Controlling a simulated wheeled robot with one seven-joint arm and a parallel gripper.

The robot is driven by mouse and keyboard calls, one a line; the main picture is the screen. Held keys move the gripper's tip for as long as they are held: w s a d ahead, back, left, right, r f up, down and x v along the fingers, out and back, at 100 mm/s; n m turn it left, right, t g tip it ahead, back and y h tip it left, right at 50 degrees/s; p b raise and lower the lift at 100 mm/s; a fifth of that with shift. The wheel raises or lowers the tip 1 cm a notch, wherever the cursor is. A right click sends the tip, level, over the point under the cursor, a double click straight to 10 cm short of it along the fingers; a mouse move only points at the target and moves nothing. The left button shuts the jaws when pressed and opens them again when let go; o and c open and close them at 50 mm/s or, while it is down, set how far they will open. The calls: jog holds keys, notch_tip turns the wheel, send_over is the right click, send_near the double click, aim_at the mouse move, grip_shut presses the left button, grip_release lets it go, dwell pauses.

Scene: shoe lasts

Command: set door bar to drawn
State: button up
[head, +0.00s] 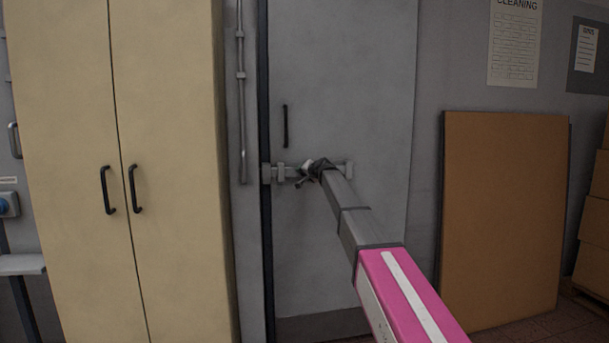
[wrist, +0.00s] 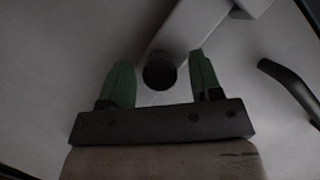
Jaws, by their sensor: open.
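The door bar (head: 291,173) is a pale grey horizontal bar on the grey door (head: 340,60). Its left part runs through a bracket (head: 281,172) to a fitting at the dark door edge; my gripper hides its middle. In the wrist view the bar (wrist: 190,35) runs diagonally, with a round black knob (wrist: 160,73) on it. My gripper (head: 310,168) is at the bar. In the wrist view its two green fingers (wrist: 160,61) are open, one on each side of the knob, with gaps visible on both sides.
A black door handle (head: 285,126) is above the bar; it also shows at the right of the wrist view (wrist: 290,90). A beige cabinet (head: 175,60) stands at left. A brown board (head: 505,220) leans on the wall at right, near stacked boxes (head: 595,235).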

grip_shut()
jog(key=w+d, duration=0.2)
jog(key=d, duration=0.5)
jog(key=shift+d, duration=0.3)
jog(key=shift+w, duration=0.1)
grip_release()
jog(key=shift+d, duration=0.15)
